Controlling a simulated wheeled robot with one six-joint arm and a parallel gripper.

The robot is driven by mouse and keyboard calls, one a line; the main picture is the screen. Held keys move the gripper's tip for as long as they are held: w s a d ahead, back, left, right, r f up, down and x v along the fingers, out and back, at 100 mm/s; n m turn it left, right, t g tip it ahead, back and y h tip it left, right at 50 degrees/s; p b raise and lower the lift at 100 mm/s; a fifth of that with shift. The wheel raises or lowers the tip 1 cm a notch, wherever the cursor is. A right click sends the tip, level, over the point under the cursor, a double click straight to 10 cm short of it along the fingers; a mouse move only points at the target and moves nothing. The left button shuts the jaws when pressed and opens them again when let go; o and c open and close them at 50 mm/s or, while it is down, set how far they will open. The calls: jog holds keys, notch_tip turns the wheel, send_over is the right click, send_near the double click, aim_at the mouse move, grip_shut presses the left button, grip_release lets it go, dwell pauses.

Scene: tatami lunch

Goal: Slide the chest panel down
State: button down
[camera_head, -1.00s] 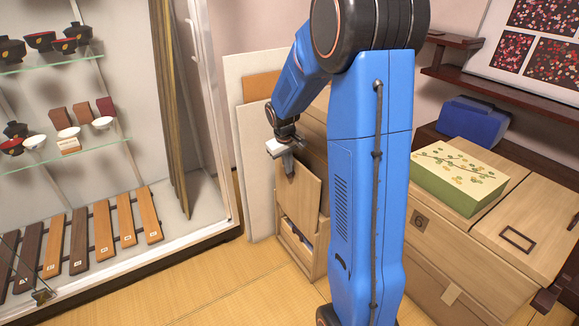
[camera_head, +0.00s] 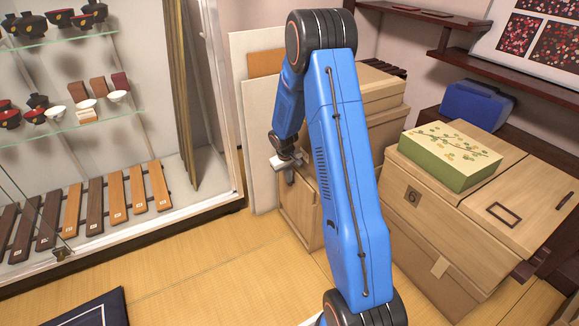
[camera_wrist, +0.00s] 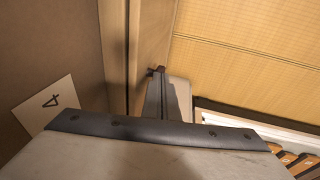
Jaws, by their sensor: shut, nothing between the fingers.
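The chest panel (camera_head: 299,212) is a plain light-wood board on the front of the wooden chest (camera_head: 385,125), behind my arm in the head view. It stands low and covers the lower front, with no opening showing below it. My gripper (camera_head: 289,177) is at the panel's upper part, pointing down. In the wrist view my gripper (camera_wrist: 156,74) is shut with nothing in it, its dark tips close to a light-wood edge (camera_wrist: 150,42). I cannot tell whether they touch. My arm hides much of the chest.
A glass display case (camera_head: 190,215) is at left. Boards (camera_head: 260,110) lean behind my gripper.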

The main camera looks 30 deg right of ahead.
jog(key=s+a+x, duration=0.1)
jog(key=x, duration=0.6)
jog(key=shift+f, duration=0.35)
jog(key=shift+s+a+f, duration=0.1)
jog(key=shift+s, duration=0.05)
jog(key=s+a+v, duration=0.1)
jog(key=s+v, duration=0.1)
jog(key=v, duration=1.2)
jog(key=s+f+v, duration=0.1)
jog(key=s+v, duration=0.1)
jog(key=v, duration=1.2)
jog(key=s+a+r+t, duration=0.1)
jog(key=s+a+r, duration=0.3)
jog(key=s+r, duration=0.6)
jog(key=s+a+r, duration=0.2)
jog(key=s, duration=0.6)
jog(key=s+a+r+t+y, duration=0.1)
jog(key=s+a+r, duration=0.1)
jog(key=s, duration=0.6)
jog(key=s+a+r+t+y, duration=0.1)
jog(key=s+a, duration=0.2)
jog(key=s, duration=0.5)
jog(key=shift+a+r, duration=0.25)
jog(key=shift+r, duration=0.15)
jog(key=shift+s, duration=0.1)
